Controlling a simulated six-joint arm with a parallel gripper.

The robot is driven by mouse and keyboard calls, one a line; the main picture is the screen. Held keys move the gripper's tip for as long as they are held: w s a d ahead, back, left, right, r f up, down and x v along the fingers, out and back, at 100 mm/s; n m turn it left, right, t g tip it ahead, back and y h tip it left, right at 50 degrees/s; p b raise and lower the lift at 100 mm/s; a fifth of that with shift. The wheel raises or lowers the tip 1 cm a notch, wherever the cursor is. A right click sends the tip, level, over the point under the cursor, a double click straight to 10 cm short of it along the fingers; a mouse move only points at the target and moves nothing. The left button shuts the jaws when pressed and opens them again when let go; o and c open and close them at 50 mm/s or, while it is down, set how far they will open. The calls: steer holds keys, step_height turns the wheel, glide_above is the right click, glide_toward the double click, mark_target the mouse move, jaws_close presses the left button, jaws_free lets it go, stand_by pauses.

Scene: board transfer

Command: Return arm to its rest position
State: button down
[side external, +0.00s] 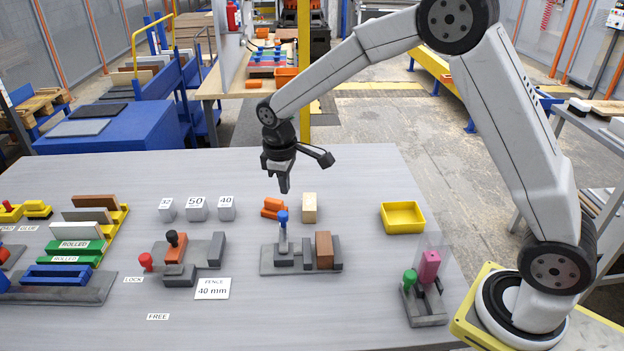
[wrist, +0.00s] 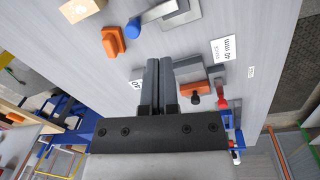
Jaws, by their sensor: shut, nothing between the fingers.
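My gripper (side external: 284,184) hangs above the grey table (side external: 350,180), pointing down, with its fingers together and nothing between them. In the wrist view the two dark fingers (wrist: 160,72) lie side by side over the table. My arm reaches in from the right side of the table.
A wooden block (side external: 309,207) stands beside the orange blocks. A yellow tray (side external: 402,217) and a fixture with a pink block (side external: 429,267) are to the right. Left are numbered white blocks (side external: 196,208), a red-knobbed fixture (side external: 183,256) and a rack of boards (side external: 88,232).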

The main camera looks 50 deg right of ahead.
steer(key=s+d+f+m+t+y, duration=0.1)
steer(key=s+m, duration=0.4)
steer(key=s, duration=1.5)
steer(key=shift+s+d+m+t, duration=0.2)
steer(key=shift+d+m+t, duration=0.1)
steer(key=shift+d+t, duration=0.35)
steer(key=shift+f, duration=0.1)
